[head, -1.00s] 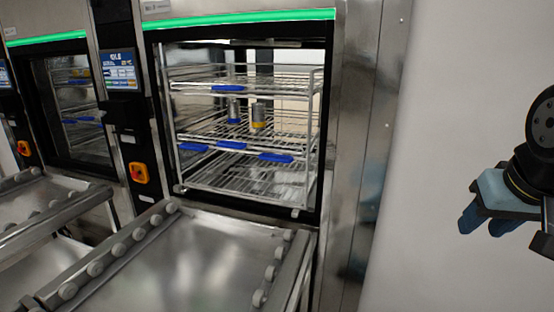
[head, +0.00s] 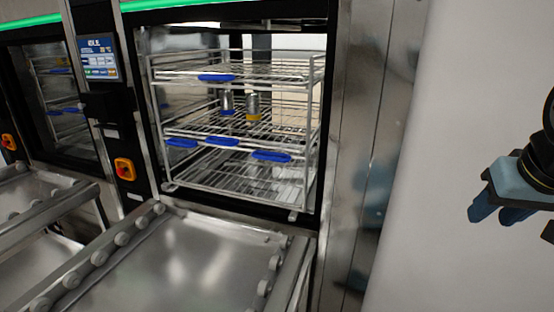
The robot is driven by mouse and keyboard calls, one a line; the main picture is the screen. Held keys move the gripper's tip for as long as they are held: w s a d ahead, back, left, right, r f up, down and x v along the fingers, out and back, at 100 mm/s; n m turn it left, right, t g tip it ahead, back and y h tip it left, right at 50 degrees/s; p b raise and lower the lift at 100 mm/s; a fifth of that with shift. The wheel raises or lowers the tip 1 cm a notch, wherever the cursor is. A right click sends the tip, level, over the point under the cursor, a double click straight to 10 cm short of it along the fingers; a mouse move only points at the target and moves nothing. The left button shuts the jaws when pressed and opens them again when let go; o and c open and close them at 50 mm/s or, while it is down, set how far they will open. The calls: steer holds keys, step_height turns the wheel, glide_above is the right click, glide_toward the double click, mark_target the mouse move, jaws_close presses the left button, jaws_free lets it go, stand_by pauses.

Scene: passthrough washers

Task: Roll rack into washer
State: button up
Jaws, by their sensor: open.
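The wire rack (head: 235,187) stands upright inside the open chamber of the nearer washer (head: 355,130). It has several shelves with blue clips, and two small metal cylinders (head: 252,107) stand on a middle shelf. The rack's front lower edge lies close to the chamber opening; I cannot tell how deep it sits. My gripper (head: 492,212) is at the right edge, in front of the pale wall, far from the rack. Its blue fingers are apart and empty. Part of my arm is cut off by the frame.
A steel roller table (head: 170,262) with rollers along both sides stands empty in front of the opening. A control panel (head: 99,58) and a red-and-yellow switch (head: 125,169) are left of the chamber. A second washer (head: 55,95) with its own roller table stands further left.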

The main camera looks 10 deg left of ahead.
steer(key=w+a+f+m+t+y, duration=0.15)
steer(key=w+a, duration=0.25)
steer(key=w, duration=0.4)
steer(key=w+a+m+t, duration=0.2)
steer(key=w+a, duration=0.3)
steer(key=w, duration=0.2)
steer(key=m+t+y, duration=0.4)
steer(key=m+y, duration=0.4)
steer(key=y, duration=0.1)
glide_toward(269, 159)
steer(key=shift+g, duration=0.25)
steer(key=x, duration=1)
steer(key=shift+w, duration=0.45)
steer(key=shift+c, duration=0.5)
jaws_close()
